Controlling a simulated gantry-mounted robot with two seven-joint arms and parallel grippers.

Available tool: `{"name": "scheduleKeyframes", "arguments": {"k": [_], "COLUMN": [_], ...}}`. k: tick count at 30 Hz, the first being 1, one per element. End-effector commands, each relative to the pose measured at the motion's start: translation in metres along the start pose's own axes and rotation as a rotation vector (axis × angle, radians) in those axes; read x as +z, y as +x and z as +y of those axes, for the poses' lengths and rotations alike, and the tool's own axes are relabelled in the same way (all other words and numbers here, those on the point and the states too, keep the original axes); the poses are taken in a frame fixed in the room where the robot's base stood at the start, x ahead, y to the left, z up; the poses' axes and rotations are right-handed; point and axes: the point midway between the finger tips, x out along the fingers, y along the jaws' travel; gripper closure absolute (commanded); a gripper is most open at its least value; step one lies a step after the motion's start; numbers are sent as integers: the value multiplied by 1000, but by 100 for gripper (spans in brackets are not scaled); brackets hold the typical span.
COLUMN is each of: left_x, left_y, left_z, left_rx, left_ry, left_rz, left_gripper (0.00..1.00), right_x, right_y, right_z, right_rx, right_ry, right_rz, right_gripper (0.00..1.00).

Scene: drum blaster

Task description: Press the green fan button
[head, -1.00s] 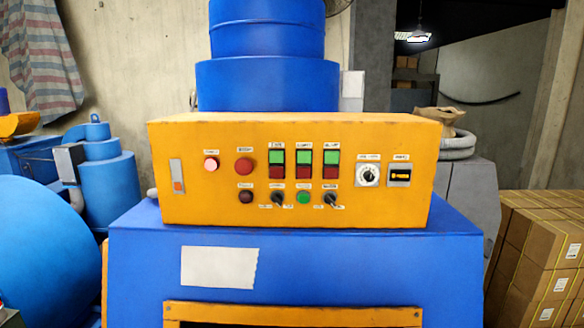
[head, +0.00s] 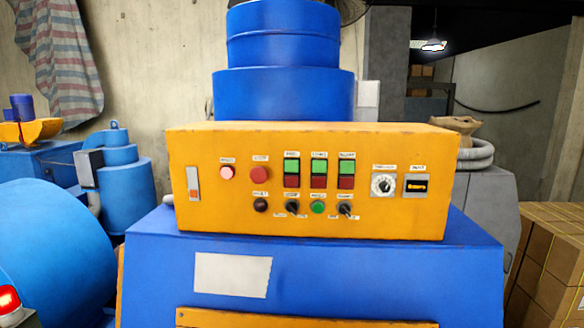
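The orange control panel (head: 312,222) faces me on top of the blue machine. Three green-over-red button pairs sit in its upper middle. Their green halves are the left green button (head: 292,166), the middle green button (head: 319,167) and the right green button (head: 347,167). Small labels above them are too blurred to read surely, so I cannot tell which is the fan's. A round green button (head: 317,207) sits in the lower row between two black switches. Neither gripper is in view and nothing covers the buttons.
A pink-lit button (head: 227,173) and a larger red button (head: 258,174) are left of the pairs; a dial (head: 383,184) is right. A glowing red lamp (head: 8,298) is at the lower left edge. Cardboard boxes (head: 550,265) stand at right. Space before the panel looks clear.

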Motion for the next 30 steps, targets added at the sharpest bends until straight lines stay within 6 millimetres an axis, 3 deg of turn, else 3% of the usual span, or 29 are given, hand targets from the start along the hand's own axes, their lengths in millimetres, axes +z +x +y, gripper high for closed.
{"name": "scheduleKeyframes", "arguments": {"k": [3,30], "left_x": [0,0], "left_y": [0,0], "left_z": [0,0], "left_rx": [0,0], "left_ry": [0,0], "left_rz": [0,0], "left_gripper": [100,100], "right_x": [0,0], "right_y": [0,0], "right_z": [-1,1], "right_rx": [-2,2], "right_ry": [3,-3], "right_rz": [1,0], "right_gripper": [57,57]}}
